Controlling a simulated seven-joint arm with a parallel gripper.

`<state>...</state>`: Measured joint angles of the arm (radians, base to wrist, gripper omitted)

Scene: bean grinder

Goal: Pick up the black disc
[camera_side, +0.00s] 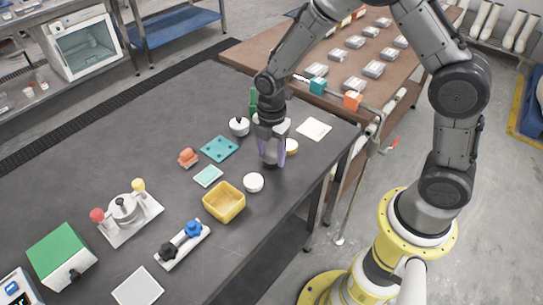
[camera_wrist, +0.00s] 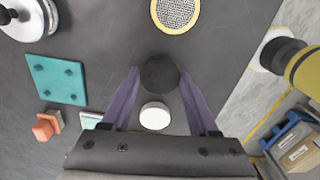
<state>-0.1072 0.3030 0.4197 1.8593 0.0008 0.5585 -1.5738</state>
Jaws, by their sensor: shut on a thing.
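The black disc (camera_wrist: 160,74) is between the tips of the two purple fingers of my gripper (camera_wrist: 161,78) in the wrist view. My gripper is shut on it. In the side view my gripper (camera_side: 271,155) points down at the dark table, and the black disc (camera_side: 270,163) shows small and dark low between the fingers. I cannot tell whether the disc touches the table.
A white round piece (camera_side: 253,182) and a yellow bin (camera_side: 224,202) stand near my gripper. A round mesh piece (camera_wrist: 175,12) lies past the disc. A teal plate (camera_wrist: 57,80) and an orange block (camera_wrist: 46,127) lie left. The table's edge is at right.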

